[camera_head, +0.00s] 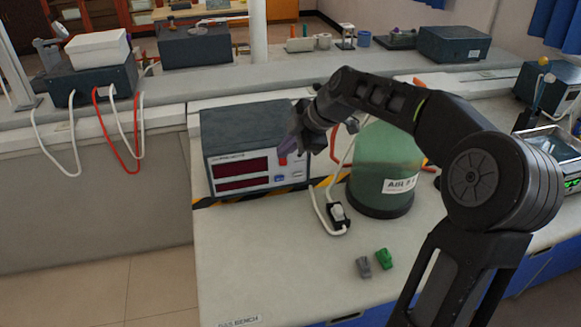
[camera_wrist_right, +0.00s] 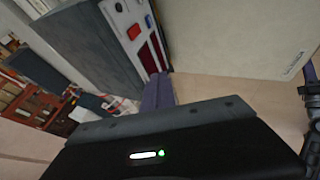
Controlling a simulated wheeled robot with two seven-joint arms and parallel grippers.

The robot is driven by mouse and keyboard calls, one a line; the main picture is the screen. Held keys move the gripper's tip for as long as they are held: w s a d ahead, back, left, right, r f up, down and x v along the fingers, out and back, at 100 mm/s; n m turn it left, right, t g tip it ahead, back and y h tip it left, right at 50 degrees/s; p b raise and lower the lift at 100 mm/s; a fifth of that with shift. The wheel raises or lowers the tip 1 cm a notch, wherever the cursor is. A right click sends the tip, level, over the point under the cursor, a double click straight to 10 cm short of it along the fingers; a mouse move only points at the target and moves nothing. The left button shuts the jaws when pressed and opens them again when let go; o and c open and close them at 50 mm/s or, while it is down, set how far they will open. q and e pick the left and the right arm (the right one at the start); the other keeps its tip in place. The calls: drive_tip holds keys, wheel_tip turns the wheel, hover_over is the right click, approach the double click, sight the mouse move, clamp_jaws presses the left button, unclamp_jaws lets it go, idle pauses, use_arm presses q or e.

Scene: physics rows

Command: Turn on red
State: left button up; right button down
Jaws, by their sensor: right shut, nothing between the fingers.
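The grey instrument box (camera_head: 243,138) stands on the bench, its white front panel carrying two dark red displays (camera_head: 240,175). A red switch (camera_head: 283,160) is on the panel to the right of the displays, with a blue button (camera_head: 280,178) below it. The red switch (camera_wrist_right: 134,31) and blue button (camera_wrist_right: 149,21) also show in the right wrist view. My right gripper (camera_head: 291,148) is shut and empty, in front of the panel's upper right, close to the red switch. In the wrist view its fingers (camera_wrist_right: 159,90) appear apart from the switch. My left gripper is not in view.
A green bell-shaped vessel (camera_head: 385,165) stands right of the box. A white cable with a dark switch block (camera_head: 338,214) lies between them. Grey (camera_head: 363,266) and green (camera_head: 384,258) clips lie near the front. The bench before the box is clear.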

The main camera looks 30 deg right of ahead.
sight(283, 160)
use_arm(q)
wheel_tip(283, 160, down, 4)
drive_tip(key=b, duration=0.3)
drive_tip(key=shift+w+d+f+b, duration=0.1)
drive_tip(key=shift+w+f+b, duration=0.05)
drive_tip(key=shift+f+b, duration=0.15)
use_arm(e)
drive_tip(key=s+d+f+m, duration=0.1)
drive_tip(key=s+d, duration=0.2)
drive_tip(key=d, duration=0.2)
drive_tip(key=shift+d+f, duration=0.2)
drive_tip(key=shift+f+m, duration=0.1)
drive_tip(key=shift+m, duration=0.2)
use_arm(q)
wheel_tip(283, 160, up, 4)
drive_tip(key=p, duration=0.3)
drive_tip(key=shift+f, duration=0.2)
use_arm(e)
drive_tip(key=w+f, duration=0.8)
drive_tip(key=w, duration=0.1)
drive_tip(key=shift+a+f, duration=0.25)
drive_tip(key=shift+a, duration=0.1)
